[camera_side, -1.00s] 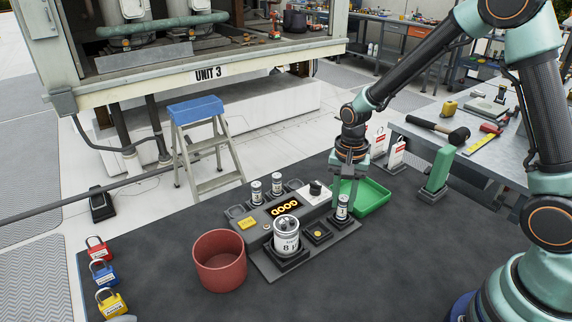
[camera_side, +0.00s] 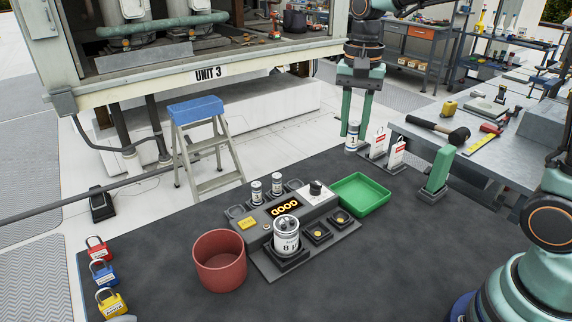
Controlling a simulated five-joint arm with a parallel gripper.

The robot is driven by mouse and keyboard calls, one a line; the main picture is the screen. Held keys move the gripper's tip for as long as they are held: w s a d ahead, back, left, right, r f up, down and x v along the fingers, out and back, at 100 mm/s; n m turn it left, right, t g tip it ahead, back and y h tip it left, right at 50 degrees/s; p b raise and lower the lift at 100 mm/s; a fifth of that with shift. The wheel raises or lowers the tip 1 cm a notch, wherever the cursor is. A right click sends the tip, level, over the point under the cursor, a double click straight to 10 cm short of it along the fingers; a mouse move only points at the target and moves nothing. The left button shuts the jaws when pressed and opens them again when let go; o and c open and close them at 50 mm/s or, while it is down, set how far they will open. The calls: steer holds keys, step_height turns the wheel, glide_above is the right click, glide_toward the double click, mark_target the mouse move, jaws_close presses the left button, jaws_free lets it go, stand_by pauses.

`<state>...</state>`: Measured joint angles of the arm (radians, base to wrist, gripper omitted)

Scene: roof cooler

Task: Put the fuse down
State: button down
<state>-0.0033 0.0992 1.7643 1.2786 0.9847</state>
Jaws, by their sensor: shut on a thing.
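My gripper (camera_side: 355,130) is shut on a small white cylindrical fuse (camera_side: 352,137) with a dark mark on its side. It holds the fuse upright, in the air, above and behind the green tray (camera_side: 362,194) in the picture. A large white fuse (camera_side: 286,236) stands in the tester's front socket. The two smaller sockets to its right (camera_side: 318,232) are empty. Two small fuses (camera_side: 257,191) stand at the tester's back left.
A red bin (camera_side: 220,261) stands left of the tester. White tags on a stand (camera_side: 396,154) and a green block (camera_side: 440,170) stand right of my gripper. Padlocks (camera_side: 104,273) lie at the left. The dark mat (camera_side: 370,280) is clear in front.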

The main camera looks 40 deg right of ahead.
steer(key=w+d, duration=0.4)
steer(key=d, duration=0.7)
steer(key=shift+f, duration=9.85)
steer(key=shift+f, duration=0.15)
steer(key=c, duration=0.6)
jaws_free()
